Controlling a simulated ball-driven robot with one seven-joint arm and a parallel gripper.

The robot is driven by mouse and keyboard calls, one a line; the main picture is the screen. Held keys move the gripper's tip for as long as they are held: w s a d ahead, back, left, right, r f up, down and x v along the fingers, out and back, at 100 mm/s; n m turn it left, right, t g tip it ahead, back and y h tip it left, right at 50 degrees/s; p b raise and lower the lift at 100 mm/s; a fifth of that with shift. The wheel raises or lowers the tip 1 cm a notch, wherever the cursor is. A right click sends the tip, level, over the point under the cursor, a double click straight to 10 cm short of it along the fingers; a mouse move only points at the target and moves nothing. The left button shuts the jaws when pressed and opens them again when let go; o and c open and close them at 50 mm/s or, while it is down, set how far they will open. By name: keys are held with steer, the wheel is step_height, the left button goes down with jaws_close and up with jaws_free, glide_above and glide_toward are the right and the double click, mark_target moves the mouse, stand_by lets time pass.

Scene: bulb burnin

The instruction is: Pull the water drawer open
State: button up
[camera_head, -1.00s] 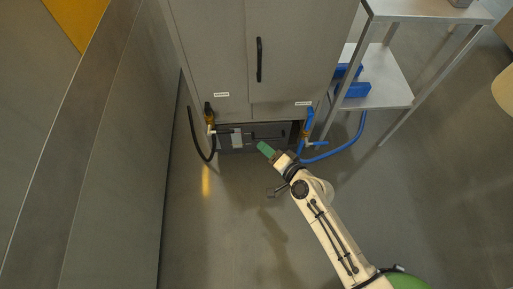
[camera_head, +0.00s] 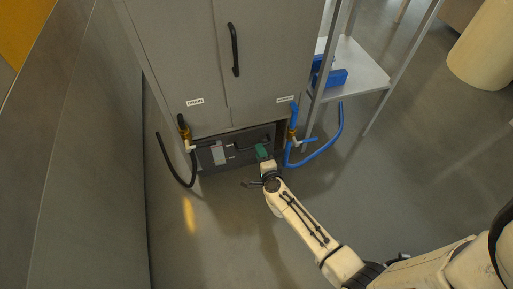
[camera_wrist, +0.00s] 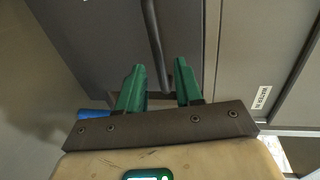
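The water drawer (camera_head: 204,158) is a low dark grey front beneath the tall grey cabinet, and it looks shut. Its dark bar handle (camera_wrist: 154,40) shows in the wrist view, running down toward the gap between my fingers. My gripper (camera_head: 262,150) is at the right part of the drawer front. In the wrist view, my gripper (camera_wrist: 159,82) has its two green fingers apart with the handle's lower end in line between them. The fingers do not visibly press on the bar. A white label (camera_wrist: 261,97) starting with "WATER" is on the panel at right. My arm hides part of the drawer.
The cabinet (camera_head: 190,60) stands above with a vertical black door handle (camera_head: 234,50). A black drain hose (camera_head: 172,165) hangs at left and a blue hose (camera_head: 325,150) at right. A metal shelf (camera_head: 360,75) stands at right. The floor in front is clear.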

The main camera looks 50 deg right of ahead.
steer(key=shift+b+x, duration=0.6)
steer(key=shift+x, duration=1.7)
jaws_close()
